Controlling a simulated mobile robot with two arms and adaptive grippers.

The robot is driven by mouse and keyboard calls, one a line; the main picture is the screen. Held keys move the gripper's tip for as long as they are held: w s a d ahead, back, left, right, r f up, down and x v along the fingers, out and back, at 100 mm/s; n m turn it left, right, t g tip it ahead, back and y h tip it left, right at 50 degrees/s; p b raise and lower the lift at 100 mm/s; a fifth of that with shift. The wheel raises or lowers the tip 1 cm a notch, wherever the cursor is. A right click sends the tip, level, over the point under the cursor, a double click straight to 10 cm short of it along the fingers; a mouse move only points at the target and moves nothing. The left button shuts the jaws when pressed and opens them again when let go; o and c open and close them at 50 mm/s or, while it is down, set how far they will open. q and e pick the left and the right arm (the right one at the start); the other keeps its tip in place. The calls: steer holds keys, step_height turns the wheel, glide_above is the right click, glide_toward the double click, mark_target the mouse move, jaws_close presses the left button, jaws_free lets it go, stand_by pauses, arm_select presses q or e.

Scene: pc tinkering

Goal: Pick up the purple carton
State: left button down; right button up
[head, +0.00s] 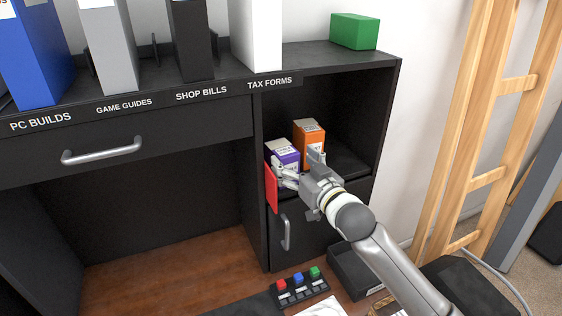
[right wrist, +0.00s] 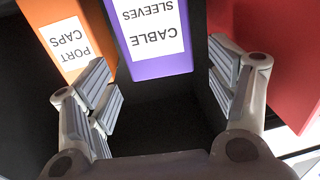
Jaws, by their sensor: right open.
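The purple carton (head: 285,151) stands in the open shelf compartment, left of the orange carton (head: 311,136). In the right wrist view the purple carton (right wrist: 159,64) carries a white label reading CABLE SLEEVES, upside down. My right gripper (head: 296,168) is open at the front of the compartment and hides the carton's lower part in the head view. In the right wrist view the carton lies ahead between the spread fingers, with a gap on the right side. On the left, the fingers overlap the orange carton (right wrist: 66,32). My left gripper is not in view.
A red panel-like thing (head: 271,187) stands close at the gripper's left. The compartment's right side (head: 350,160) is free. A green block (head: 354,31) and several binders stand on top. A wooden ladder (head: 465,130) leans at the right.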

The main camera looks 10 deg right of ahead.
mark_target(284, 150)
steer(key=shift+w+a+r+p, duration=0.15)
steer(key=shift+w+r+p, duration=0.1)
steer(key=shift+w+p, duration=0.25)
steer(key=shift+w+a+r+p, duration=0.15)
steer(key=shift+w+r+p, duration=0.15)
steer(key=shift+w, duration=0.25)
steer(key=shift+f+x, duration=0.2)
steer(key=shift+x, duration=0.8)
steer(key=shift+w+a+f+p, duration=0.1)
steer(key=shift+w+a+p, duration=0.1)
steer(key=shift+w+p, duration=0.2)
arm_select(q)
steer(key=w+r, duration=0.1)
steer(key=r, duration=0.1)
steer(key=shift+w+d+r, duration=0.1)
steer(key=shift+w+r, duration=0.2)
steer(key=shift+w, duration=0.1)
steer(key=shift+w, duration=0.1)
arm_select(e)
steer(key=c, duration=1.2)
